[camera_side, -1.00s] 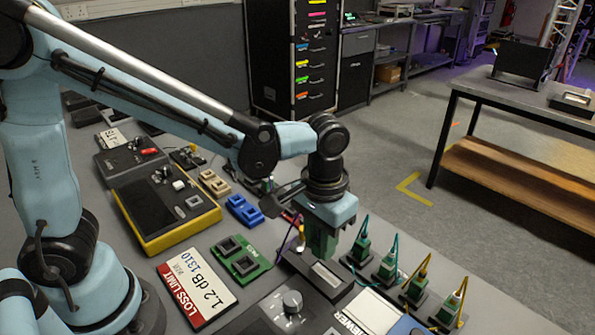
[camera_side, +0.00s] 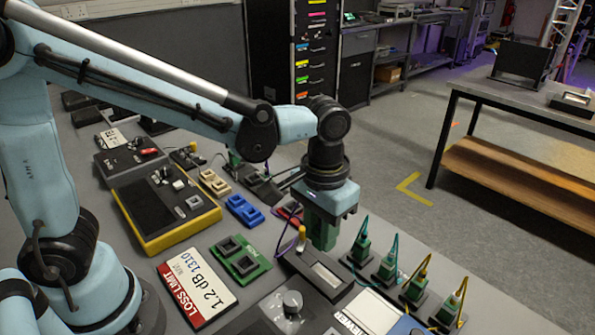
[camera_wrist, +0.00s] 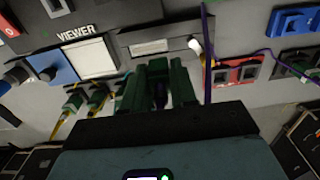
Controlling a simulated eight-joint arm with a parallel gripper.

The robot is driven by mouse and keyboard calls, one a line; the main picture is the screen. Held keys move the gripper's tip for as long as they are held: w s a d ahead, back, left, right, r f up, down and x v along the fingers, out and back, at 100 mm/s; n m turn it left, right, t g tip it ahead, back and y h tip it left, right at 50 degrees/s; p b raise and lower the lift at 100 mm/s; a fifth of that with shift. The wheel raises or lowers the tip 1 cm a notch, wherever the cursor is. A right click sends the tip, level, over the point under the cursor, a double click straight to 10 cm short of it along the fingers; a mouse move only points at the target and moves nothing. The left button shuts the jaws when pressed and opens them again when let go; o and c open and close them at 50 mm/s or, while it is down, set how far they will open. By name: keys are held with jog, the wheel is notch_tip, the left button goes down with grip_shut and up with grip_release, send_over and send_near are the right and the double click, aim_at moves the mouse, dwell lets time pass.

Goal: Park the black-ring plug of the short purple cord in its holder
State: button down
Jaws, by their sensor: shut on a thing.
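My gripper (camera_side: 320,236) has green fingers and points down, above the bench beside a dark block. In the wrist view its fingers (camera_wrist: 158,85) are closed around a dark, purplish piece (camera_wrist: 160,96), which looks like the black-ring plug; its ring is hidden. The purple cord (camera_wrist: 207,60) runs up past the right side of the fingers, and a purple length curves off to the right. A white plug with a yellowish band (camera_wrist: 196,46) stands at the end of the dark block (camera_wrist: 150,48); it also shows in the side view (camera_side: 302,236). I cannot tell which holder belongs to the held plug.
Several green plugs with teal and yellow cords (camera_side: 388,265) stand right of my gripper. A red two-socket block (camera_wrist: 238,72), a green one (camera_side: 243,258), a blue one (camera_side: 243,211) and a beige one (camera_side: 214,183) sit on the bench. A VIEWER box (camera_wrist: 95,57) is close by.

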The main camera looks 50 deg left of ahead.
jog(key=w+a, duration=0.3)
jog(key=a, duration=0.8)
jog(key=w+a, duration=0.3)
jog(key=a, duration=0.7)
jog(key=w+a, duration=0.3)
jog(key=a, duration=0.8)
jog(key=shift+s+f, duration=0.15)
jog(key=shift+f, duration=1.2)
jog(key=shift+s+f, duration=0.1)
jog(key=shift+f, duration=1.25)
jog(key=shift+f, duration=0.8)
jog(key=c, duration=0.8)
grip_release()
